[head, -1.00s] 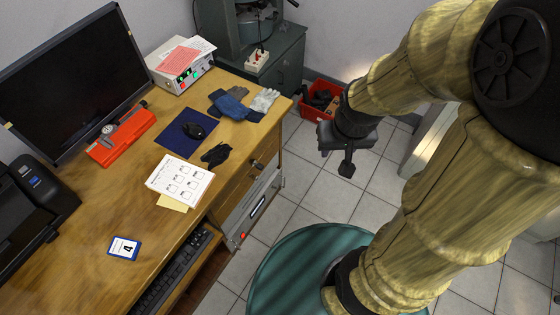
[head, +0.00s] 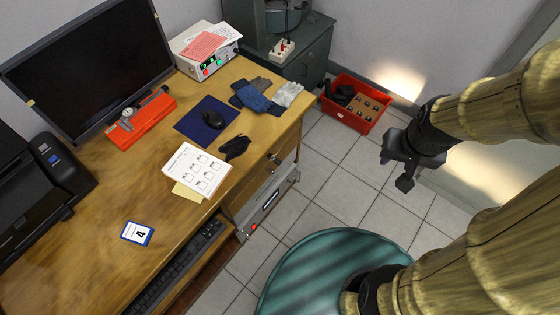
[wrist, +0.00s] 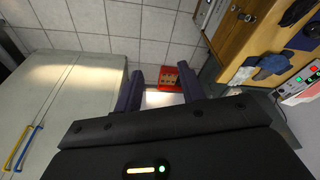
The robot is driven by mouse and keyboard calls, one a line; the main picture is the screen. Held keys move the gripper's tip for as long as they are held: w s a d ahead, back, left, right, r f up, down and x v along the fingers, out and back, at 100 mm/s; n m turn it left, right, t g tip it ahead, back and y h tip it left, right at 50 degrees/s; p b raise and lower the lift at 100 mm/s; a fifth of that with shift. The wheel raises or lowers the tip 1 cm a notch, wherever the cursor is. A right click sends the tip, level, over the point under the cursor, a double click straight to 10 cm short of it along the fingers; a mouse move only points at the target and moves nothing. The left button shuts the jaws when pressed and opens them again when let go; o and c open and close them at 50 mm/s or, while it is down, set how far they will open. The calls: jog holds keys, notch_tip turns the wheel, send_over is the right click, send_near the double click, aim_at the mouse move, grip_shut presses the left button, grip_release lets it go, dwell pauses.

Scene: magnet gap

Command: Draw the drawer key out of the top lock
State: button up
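The drawer key (head: 274,157) is a small dark shape at the lock on the top drawer front (head: 262,172), under the desk's right end. It appears to be in the lock, but its details are too small to tell. My gripper (head: 398,172) hangs over the tiled floor, well to the right of the desk and apart from the key. In the wrist view, its two dark fingers (wrist: 160,74) stand apart with nothing held between them. The desk's drawer side shows at the upper right of the wrist view, where a small metallic shape (wrist: 243,14) may be the lock.
The wooden desk (head: 95,215) carries a monitor, mouse, gloves (head: 262,98) and papers. A grey cabinet (head: 308,68) stands behind it. A red crate (head: 352,120) sits on the floor. A pale cabinet (wrist: 60,100) is left in the wrist view. Tiled floor beside the drawers is clear.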

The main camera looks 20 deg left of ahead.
jog(key=shift+w, duration=0.1)
jog(key=w+a+f+n+p, duration=0.1)
jog(key=w+a+f+n, duration=0.6)
jog(key=w+a+f, duration=0.4)
jog(key=a+f+n+g+y, duration=0.1)
jog(key=a+f+n+y, duration=0.2)
jog(key=a+f+n, duration=0.4)
jog(key=a+f+p, duration=0.1)
jog(key=a+f, duration=0.8)
jog(key=shift+w+y, duration=0.25)
jog(key=shift+y, duration=0.15)
